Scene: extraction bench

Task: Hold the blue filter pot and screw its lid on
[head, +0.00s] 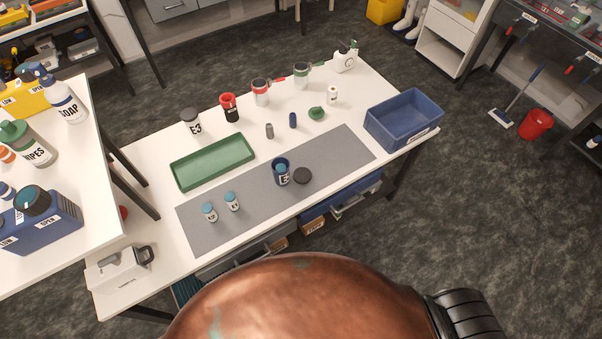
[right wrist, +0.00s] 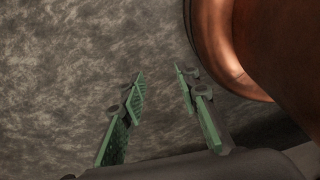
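The blue filter pot (head: 274,174), with a white label on its front, stands upright and open on the grey mat. Something with a lighter blue top (head: 282,168) shows inside its mouth. A dark round lid (head: 303,176) lies flat on the mat just right of the pot; I take it to be the pot's lid. My right gripper (right wrist: 161,76) shows only in the right wrist view. Its two green-padded fingers are apart with nothing between them, over the dark floor, away from the pot. My left gripper is in neither view.
Two small blue-capped vials (head: 209,212) (head: 231,201) stand on the grey mat (head: 345,155). A green tray (head: 199,180) lies behind it. A blue bin (head: 432,134) stands at the bench's right end. Cups and bottles line the back. The mat's right part is clear.

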